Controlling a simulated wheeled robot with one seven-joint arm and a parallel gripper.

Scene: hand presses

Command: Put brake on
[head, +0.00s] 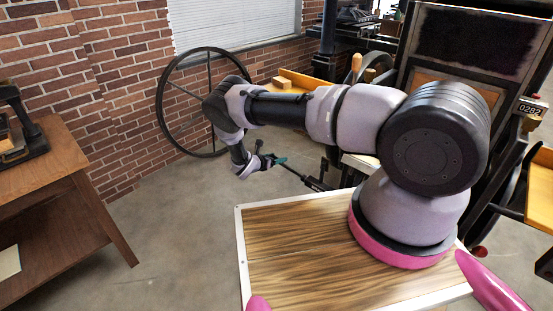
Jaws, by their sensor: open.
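The dark press (455,40) stands at the back right, with a large thin flywheel (162,100) to its left. A dark rod (296,173) runs low beside the press, with a teal end next to my gripper (272,160). I cannot tell whether this rod is the brake. My gripper is open, small in the picture, and close to the rod's teal end. I cannot tell whether they touch. My arm hides part of the press and the wheel's right side.
A wooden table (50,170) with a dark device (22,125) stands at the left by the brick wall (110,60). A yellow wooden tray (312,84) and a wood-tipped handle (356,63) are at the press. The grey floor (180,220) between table and press is clear.

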